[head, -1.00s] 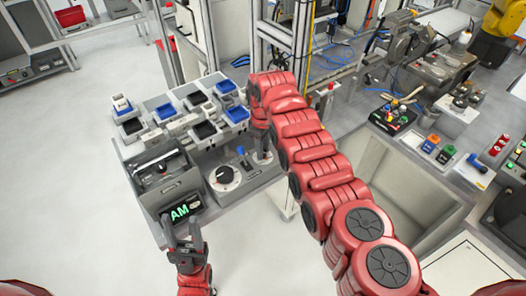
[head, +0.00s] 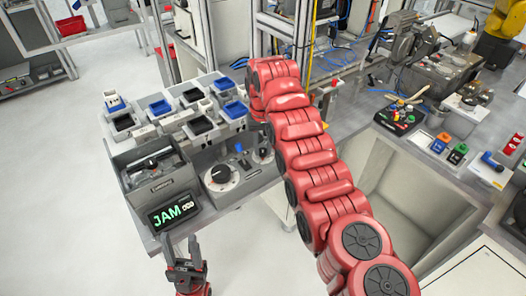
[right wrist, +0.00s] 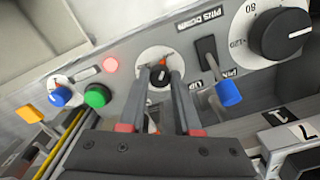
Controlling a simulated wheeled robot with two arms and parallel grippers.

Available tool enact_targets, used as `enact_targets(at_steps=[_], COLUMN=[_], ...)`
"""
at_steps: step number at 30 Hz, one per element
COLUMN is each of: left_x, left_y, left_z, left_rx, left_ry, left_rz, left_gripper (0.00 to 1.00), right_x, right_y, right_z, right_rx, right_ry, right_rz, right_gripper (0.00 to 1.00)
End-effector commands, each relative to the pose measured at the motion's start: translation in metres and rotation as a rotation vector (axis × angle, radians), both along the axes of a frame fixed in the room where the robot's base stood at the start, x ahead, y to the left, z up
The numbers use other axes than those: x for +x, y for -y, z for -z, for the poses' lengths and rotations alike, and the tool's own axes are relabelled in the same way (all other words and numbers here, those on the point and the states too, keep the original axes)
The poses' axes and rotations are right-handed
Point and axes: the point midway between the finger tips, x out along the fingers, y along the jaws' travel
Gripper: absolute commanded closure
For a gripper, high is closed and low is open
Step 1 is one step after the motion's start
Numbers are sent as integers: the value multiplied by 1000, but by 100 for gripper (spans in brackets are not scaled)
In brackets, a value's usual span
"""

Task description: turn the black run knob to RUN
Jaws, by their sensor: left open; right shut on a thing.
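The black run knob (right wrist: 158,76) sits on a round white plate on the grey panel in the right wrist view, with a small orange-red mark at its upper edge. My right gripper (right wrist: 160,72) has one finger on each side of the knob and is shut on it. My left gripper (head: 184,242) is open and empty at the bottom, in front of the bench. The knob's label is not readable.
A red lamp (right wrist: 111,65), a green button (right wrist: 97,96) and a blue knob (right wrist: 60,95) are left of the run knob. A blue-tipped lever (right wrist: 228,92) and a big black dial (right wrist: 282,34) are right. A display (head: 173,211) reads JAM. Several bins (head: 199,126) stand behind.

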Motion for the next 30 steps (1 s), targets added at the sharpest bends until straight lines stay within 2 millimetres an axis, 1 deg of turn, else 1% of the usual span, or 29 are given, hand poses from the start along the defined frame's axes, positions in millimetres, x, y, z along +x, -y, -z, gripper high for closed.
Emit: enact_targets(at_steps=[3, 9, 25, 26, 27, 30], left_x=[0, 0, 0, 0, 0, 0], left_y=[0, 0, 0, 0, 0, 0], left_z=[6, 10, 10, 10, 10, 10], left_rx=[0, 0, 0, 0, 0, 0], left_ry=[0, 0, 0, 0, 0, 0], left_rz=[0, 0, 0, 0, 0, 0], left_gripper=[50, 50, 50, 50, 50, 50], right_x=[1, 1, 1, 1, 1, 1], right_y=[0, 0, 0, 0, 0, 0], right_z=[0, -1, -1, -1, -1, -1], right_rx=[2, 1, 1, 1, 1, 0], right_ry=[6, 5, 5, 5, 5, 3], right_rz=[53, 110, 131, 131, 130, 130], right_gripper=[100, 100, 100, 63, 56, 38])
